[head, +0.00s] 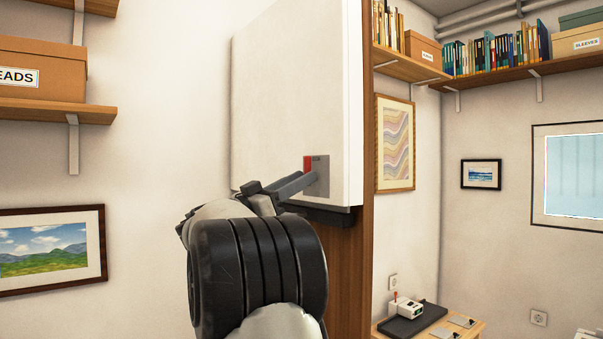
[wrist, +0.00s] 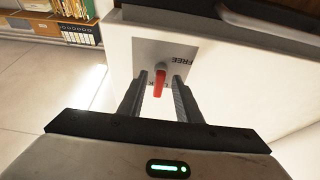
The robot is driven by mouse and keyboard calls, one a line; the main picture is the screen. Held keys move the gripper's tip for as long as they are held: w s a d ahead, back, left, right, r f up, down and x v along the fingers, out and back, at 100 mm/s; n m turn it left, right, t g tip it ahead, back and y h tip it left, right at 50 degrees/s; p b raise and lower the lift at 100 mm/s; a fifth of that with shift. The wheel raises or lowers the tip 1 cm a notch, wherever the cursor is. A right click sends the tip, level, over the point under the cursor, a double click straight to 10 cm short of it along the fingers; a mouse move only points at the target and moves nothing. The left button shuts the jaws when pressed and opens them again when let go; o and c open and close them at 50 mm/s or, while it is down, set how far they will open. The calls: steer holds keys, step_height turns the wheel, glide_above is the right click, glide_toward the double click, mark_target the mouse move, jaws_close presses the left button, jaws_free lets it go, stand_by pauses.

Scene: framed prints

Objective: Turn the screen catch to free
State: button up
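The screen catch is a small red lever (head: 307,163) on a grey plate (head: 322,168), near the lower right of a tall white panel (head: 290,100). In the wrist view the red lever (wrist: 160,80) stands out from the plate (wrist: 147,50), which bears the word FREE, upside down, to the right of the lever. My gripper (wrist: 160,82) is open, with one finger on each side of the lever and a gap visible on both sides. In the head view my gripper (head: 312,181) reaches the plate from the lower left, and its fingers partly hide the plate.
A dark ledge (head: 325,215) lies just under the panel, and a wooden post (head: 367,250) stands at its right. Shelves (head: 60,112) and a framed landscape (head: 50,250) are on the left wall. A low table (head: 468,329) stands at the lower right.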

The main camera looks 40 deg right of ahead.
steer(key=shift+s+d+r, duration=0.1)
steer(key=shift+d+r, duration=0.1)
steer(key=shift+d, duration=0.3)
jaws_close()
